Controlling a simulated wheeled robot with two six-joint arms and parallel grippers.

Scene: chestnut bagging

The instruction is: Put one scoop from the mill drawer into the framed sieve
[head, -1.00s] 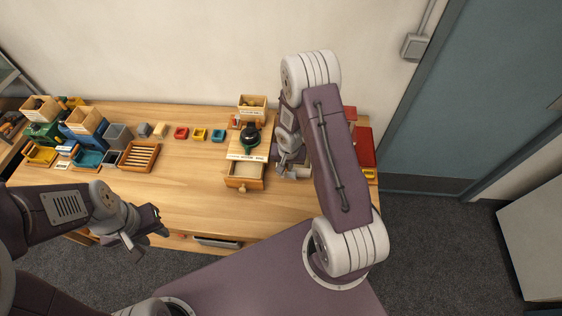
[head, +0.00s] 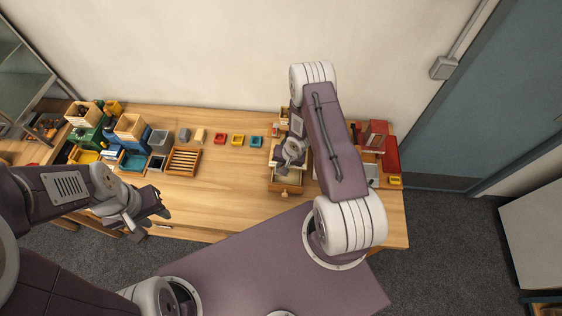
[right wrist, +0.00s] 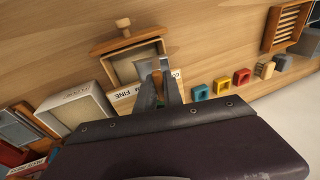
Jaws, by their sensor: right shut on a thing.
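The mill drawer (head: 286,188) is pulled out at the front of the mill, its knob toward me. In the right wrist view the open drawer (right wrist: 122,68) shows a pale inside. My right gripper (right wrist: 158,84) is over the drawer's inner end, beside the label "FINE". It is shut on a slim thing that looks like the scoop; its bowl is mostly hidden.
A slatted wooden rack (head: 183,161) and several bins are further left. Red boxes (head: 376,135) stand at the right end. The middle front of the table (head: 215,200) is clear.

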